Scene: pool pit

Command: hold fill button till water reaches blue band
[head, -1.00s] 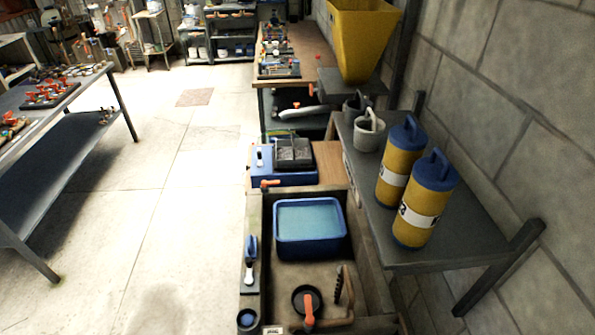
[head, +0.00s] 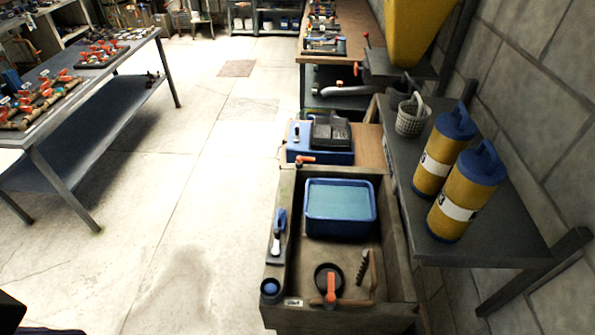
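A grey trough (head: 388,275) stands below me. A blue tub (head: 340,230) sits at its far end with pale blue-green water (head: 340,201) in it. I cannot make out a separate blue band or the exact water level against one. A round blue button (head: 270,287) in a dark ring is on the trough's front left rim, beside a small white label (head: 293,302). Nothing is touching the button. Neither of my grippers can be made out in the head view; a dark shape in the lower left corner is too cut off to identify.
A blue-handled tool (head: 279,228) lies on the left rim. An orange-handled valve (head: 330,288) and a dark coiled piece are at the trough's near end. Yellow canisters (head: 445,150) stand on the right shelf (head: 510,235). The floor (head: 190,230) at left is clear.

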